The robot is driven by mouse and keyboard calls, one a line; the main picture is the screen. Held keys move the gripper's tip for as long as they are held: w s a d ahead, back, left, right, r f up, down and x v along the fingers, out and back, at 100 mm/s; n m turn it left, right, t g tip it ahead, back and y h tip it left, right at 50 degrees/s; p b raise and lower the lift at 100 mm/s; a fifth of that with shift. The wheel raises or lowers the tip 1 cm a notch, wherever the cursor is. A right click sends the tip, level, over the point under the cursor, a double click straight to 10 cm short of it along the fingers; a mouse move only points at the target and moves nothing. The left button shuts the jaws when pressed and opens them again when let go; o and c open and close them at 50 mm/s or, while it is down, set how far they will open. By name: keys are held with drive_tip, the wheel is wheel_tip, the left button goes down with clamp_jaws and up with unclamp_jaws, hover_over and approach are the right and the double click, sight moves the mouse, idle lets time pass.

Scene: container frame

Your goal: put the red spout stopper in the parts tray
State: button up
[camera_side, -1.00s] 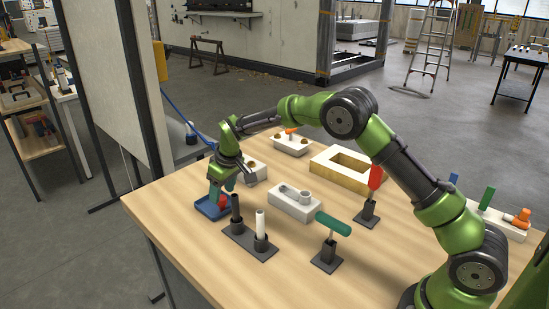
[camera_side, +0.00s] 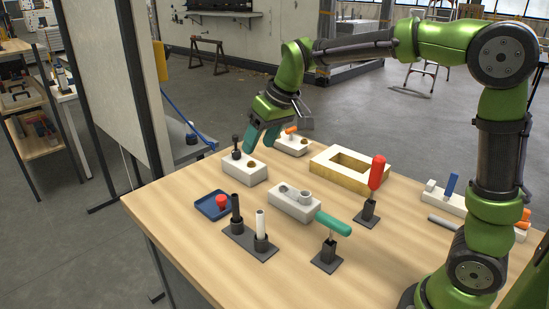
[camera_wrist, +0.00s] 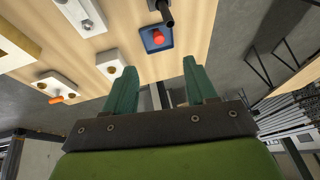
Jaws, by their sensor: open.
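The red spout stopper (camera_side: 222,201) sits in the blue parts tray (camera_side: 208,209) near the left edge of the table. In the wrist view the stopper (camera_wrist: 158,37) also shows inside the tray (camera_wrist: 148,48). My gripper (camera_side: 261,142) has green fingers that stand apart with nothing between them. It is raised above the far left part of the table, behind the tray and clear of it. In the wrist view the open fingers (camera_wrist: 158,78) point up the picture, below the tray.
White blocks with holes (camera_side: 241,172) stand near the tray. A black stand (camera_side: 250,241) with a black and a white post is just in front of it. A wooden frame (camera_side: 350,169), a red-handled tool (camera_side: 376,172) and a green-handled tool (camera_side: 334,223) stand further right.

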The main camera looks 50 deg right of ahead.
drive_tip(key=s+f+m+t, duration=0.1)
drive_tip(key=s+m+t, duration=0.1)
drive_tip(key=s, duration=1.9)
drive_tip(key=shift+s+d+m+t+y, duration=0.15)
drive_tip(key=shift+s+m+t+y, duration=0.15)
drive_tip(key=shift+m, duration=0.6)
